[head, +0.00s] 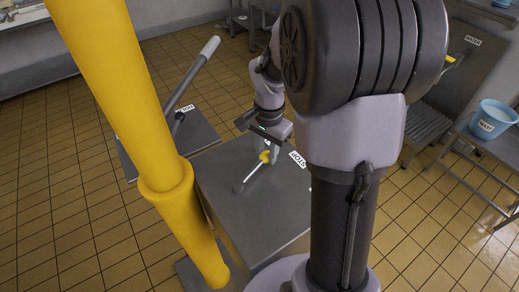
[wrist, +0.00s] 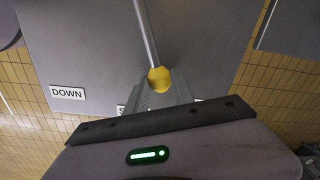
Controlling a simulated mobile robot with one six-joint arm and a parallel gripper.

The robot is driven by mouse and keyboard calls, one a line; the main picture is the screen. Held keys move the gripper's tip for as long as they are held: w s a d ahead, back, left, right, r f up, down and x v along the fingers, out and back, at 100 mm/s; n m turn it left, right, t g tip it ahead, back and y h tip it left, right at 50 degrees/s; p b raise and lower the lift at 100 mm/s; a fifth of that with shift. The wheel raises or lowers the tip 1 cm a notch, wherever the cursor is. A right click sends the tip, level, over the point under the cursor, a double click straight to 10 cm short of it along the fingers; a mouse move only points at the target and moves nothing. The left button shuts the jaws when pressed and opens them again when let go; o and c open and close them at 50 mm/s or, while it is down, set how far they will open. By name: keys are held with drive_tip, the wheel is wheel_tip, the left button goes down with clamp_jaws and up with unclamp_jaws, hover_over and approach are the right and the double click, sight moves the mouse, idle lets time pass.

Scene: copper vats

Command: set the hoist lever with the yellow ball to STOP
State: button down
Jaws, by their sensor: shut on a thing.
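The hoist lever (head: 251,173) has a thin metal rod and a yellow ball (head: 264,156) at its end. It stands on the grey top of a box (head: 245,215) in the head view. My gripper (head: 269,157) is shut on the ball from above. In the wrist view the ball (wrist: 159,79) sits between my fingers, with the rod (wrist: 147,35) running up and away. A DOWN label (wrist: 67,93) lies left of the ball. Another label (wrist: 121,110), starting with S, is mostly hidden behind my gripper, close to the ball.
A thick yellow post (head: 130,100) rises at the left, beside the box. Behind it a larger lever (head: 190,75) with a pale grip stands on another grey plate (head: 200,132). A labelled blue bucket (head: 493,118) stands on a rack at the right. Tiled floor is open at the left.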

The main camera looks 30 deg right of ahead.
drive_tip(key=shift+s+d+m+b, duration=0.15)
drive_tip(key=shift+s+d+m, duration=0.05)
drive_tip(key=shift+s+m, duration=0.35)
drive_tip(key=shift+s+d+m+b, duration=0.15)
drive_tip(key=shift+s+m, duration=0.4)
drive_tip(key=shift+s+d+m, duration=0.1)
drive_tip(key=shift+s+m, duration=0.8)
drive_tip(key=shift+s, duration=0.1)
drive_tip(key=c, duration=1.1)
unclamp_jaws()
wheel_tip(320, 180, up, 18)
drive_tip(key=p, duration=0.6)
drive_tip(key=shift+s+f+p, duration=0.2)
drive_tip(key=shift+f+p, duration=0.05)
drive_tip(key=shift+p, duration=0.1)
